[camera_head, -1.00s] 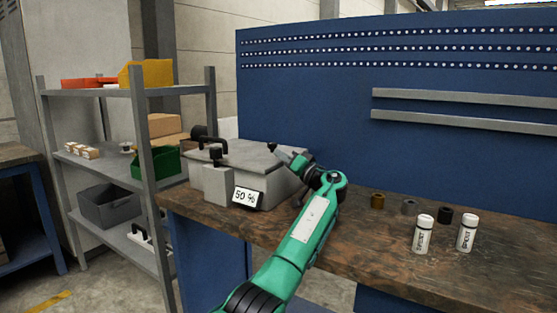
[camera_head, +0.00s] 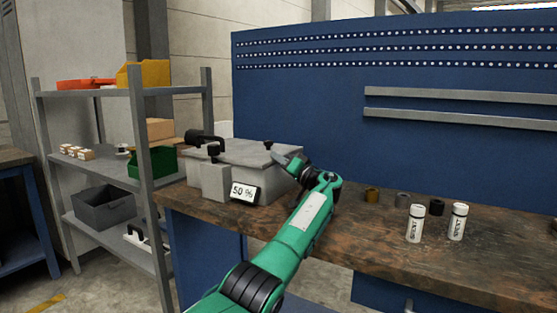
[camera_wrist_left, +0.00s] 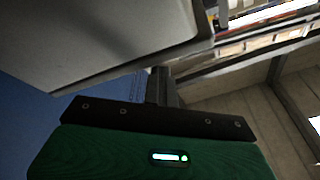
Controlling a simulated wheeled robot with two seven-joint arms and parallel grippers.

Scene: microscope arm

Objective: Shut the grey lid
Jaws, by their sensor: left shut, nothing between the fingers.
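The grey lid (camera_head: 240,152) lies about flat on top of a grey box (camera_head: 263,187) on the left part of the bench; I cannot tell whether it is fully seated. A small black knob (camera_head: 268,145) shows at its far right. My left gripper (camera_head: 280,158) is shut and empty at the lid's right side, close to its edge; I cannot tell whether it touches. In the left wrist view a smooth grey surface (camera_wrist_left: 100,40), likely the lid or box, fills the upper left beside the shut fingers (camera_wrist_left: 160,85). My right gripper is not in view.
A "50 %" display (camera_head: 243,192) is at the box front, beside a grey block (camera_head: 214,182) with a black knob. A shelf (camera_head: 150,170) is left; a blue panel (camera_head: 320,120) stands behind.

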